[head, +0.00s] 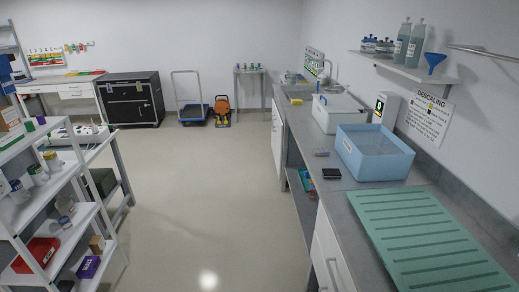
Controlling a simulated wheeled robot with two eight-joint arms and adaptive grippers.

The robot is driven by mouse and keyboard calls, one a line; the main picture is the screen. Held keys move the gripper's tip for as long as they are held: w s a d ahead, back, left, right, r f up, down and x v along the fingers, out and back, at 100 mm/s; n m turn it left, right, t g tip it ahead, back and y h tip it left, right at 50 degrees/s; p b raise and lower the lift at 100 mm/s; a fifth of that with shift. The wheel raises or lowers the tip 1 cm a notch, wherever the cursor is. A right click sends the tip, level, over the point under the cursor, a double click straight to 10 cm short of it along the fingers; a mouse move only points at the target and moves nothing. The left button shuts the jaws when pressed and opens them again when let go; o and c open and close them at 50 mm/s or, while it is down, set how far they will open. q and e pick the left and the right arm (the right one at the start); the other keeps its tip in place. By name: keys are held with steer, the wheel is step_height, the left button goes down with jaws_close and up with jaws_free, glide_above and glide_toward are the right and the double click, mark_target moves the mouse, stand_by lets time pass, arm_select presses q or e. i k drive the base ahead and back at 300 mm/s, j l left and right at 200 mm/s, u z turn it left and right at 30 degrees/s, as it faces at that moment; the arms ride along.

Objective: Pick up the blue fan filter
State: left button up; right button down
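I cannot make out a blue fan filter for certain in the head view. A small grey object (321,152) lies on the right-hand counter (337,198), and a small flat black object (331,174) lies nearer to me on it. Both are too small to identify. The large blue thing on the counter is an open translucent bin (375,165). Neither of my grippers is in view.
A green ribbed mat (430,240) covers the counter's near end. A white container (338,116) stands behind the bin. A wall shelf (405,68) holds bottles and a blue funnel (434,62). A loaded rack (75,225) stands at left. The middle floor is clear.

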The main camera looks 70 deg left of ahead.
mark_target(317, 151)
steer(key=k+u, duration=0.1)
steer(key=u, duration=1.05)
steer(key=l+u, duration=0.2)
steer(key=u, duration=0.2)
steer(key=i+l+u, duration=0.1)
steer(key=l+u, duration=0.25)
steer(key=j, duration=0.1)
